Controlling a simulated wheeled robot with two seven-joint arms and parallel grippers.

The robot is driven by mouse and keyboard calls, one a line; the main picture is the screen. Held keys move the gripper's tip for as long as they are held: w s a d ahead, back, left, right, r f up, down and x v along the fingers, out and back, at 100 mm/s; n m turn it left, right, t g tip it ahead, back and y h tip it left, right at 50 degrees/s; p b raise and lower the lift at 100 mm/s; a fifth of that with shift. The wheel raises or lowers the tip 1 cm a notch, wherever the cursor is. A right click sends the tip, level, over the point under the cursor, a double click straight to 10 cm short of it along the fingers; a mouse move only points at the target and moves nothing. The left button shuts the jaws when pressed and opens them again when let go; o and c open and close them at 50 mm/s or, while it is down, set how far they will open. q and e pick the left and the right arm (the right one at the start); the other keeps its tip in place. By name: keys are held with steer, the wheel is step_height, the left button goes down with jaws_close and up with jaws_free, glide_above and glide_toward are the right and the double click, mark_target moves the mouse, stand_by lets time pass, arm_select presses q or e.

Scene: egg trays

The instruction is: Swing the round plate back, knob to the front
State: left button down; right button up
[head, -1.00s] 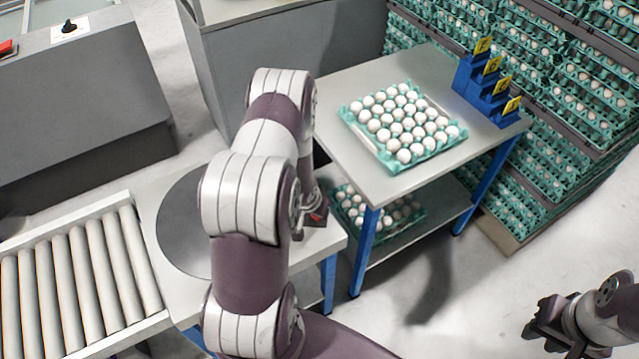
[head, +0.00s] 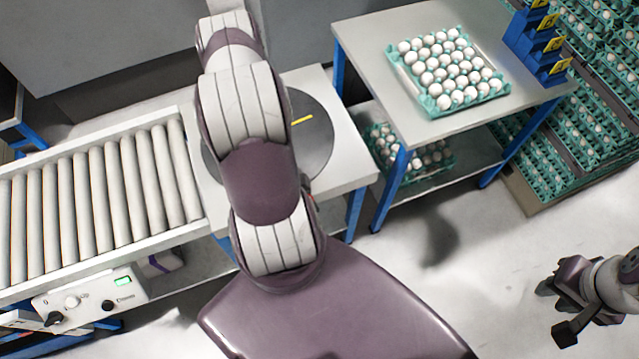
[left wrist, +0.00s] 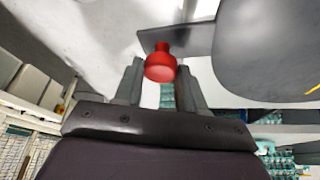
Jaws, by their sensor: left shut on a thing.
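The round grey plate (head: 318,143) lies on a light table beside the rollers, partly hidden behind my left arm. A yellow line (head: 302,120) shows on it, pointing to the right. In the left wrist view the plate (left wrist: 262,55) is at the upper right, with a dark tab reaching left from it. The red knob (left wrist: 161,66) sits at that tab, between the fingers of my left gripper (left wrist: 159,72), which is shut on it. In the head view my left gripper and the knob are hidden behind my arm. My right gripper (head: 562,308) is open and empty, over the floor.
A roller conveyor (head: 95,200) adjoins the plate's table (head: 345,165) on the left, with a control box (head: 90,298) in front. A taller table (head: 385,50) at the right bears a tray of eggs (head: 432,100) and blue holders (head: 540,45). Stacked egg trays stand behind.

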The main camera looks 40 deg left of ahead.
arm_select(q)
steer(key=s, duration=0.1)
steer(key=s+a+m, duration=0.1)
steer(key=s, duration=0.1)
steer(key=shift+a+m+g+p, duration=0.15)
steer(key=shift+m+g+p, duration=0.15)
steer(key=c, duration=0.7)
jaws_free()
steer(key=shift+s+a, duration=0.1)
steer(key=shift+s, duration=0.05)
steer(key=p+v, duration=0.2)
steer(key=v, duration=0.4)
steer(key=p+v, duration=0.1)
steer(key=v, duration=0.5)
steer(key=shift+s+a+r+p, duration=0.15)
steer(key=shift+a+r+p, duration=0.1)
steer(key=shift+a+p, duration=0.1)
